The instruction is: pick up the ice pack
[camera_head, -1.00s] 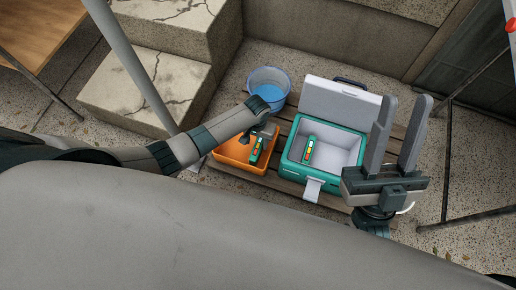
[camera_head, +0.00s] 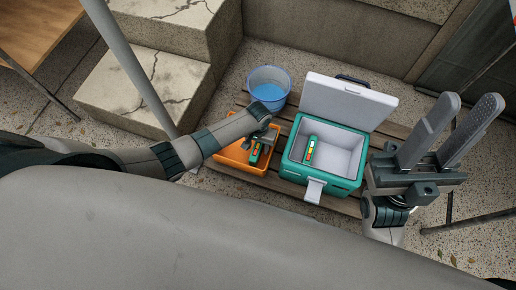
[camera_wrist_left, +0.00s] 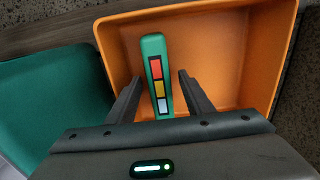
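A green ice pack with a red, yellow and pale blue strip (camera_wrist_left: 157,73) stands out in the orange bin in the left wrist view; in the head view it is partly hidden by my gripper (camera_head: 255,154). My left gripper (camera_head: 265,138) is over the bin. In the wrist view its open fingers (camera_wrist_left: 160,76) lie on either side of the pack's lower part, with gaps. A similar green pack (camera_head: 311,147) is inside the green cooler. My right gripper (camera_head: 468,104) is open and empty, raised at the right.
The orange bin (camera_head: 228,157) stands left of the open cooler (camera_head: 330,187), whose lid (camera_head: 345,101) is up. A blue bucket (camera_head: 268,77) stands behind the bin. All rest on a slatted wooden platform (camera_head: 392,133). Stone steps (camera_head: 125,88) are at the left.

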